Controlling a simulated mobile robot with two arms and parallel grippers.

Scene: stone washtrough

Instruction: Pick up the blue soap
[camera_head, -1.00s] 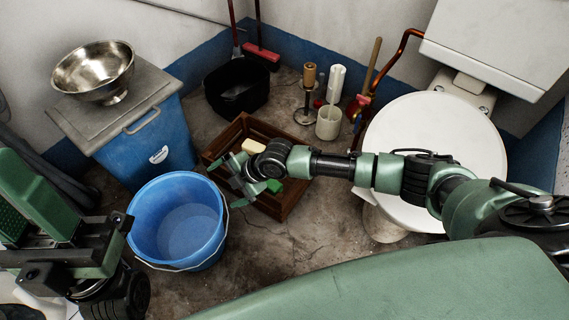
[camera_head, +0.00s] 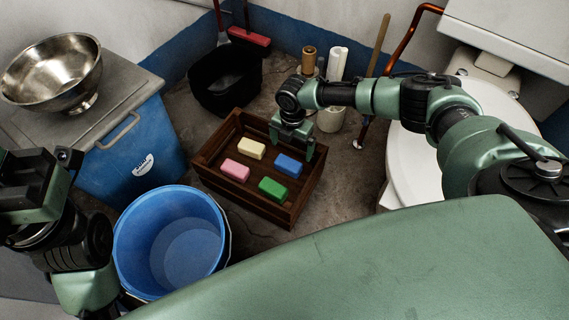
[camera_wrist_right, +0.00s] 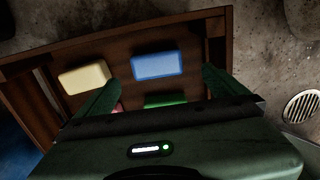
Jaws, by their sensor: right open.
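The blue soap (camera_head: 288,166) lies in the wooden crate (camera_head: 292,213), at its right back part. In the right wrist view the blue soap (camera_wrist_right: 157,66) shows beyond and between the two fingers. My right gripper (camera_head: 292,150) is open and empty above the back right of the crate, just behind the blue soap in the head view; it also shows in the right wrist view (camera_wrist_right: 160,82). My left arm is at the left edge of the head view, and its fingers are not clearly shown.
The crate also holds a yellow soap (camera_head: 251,148), a pink soap (camera_head: 235,170) and a green soap (camera_head: 272,188). A blue bucket (camera_head: 126,250) stands in front-left. A black tub (camera_head: 226,85) stands behind. A toilet (camera_head: 405,165) is to the right.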

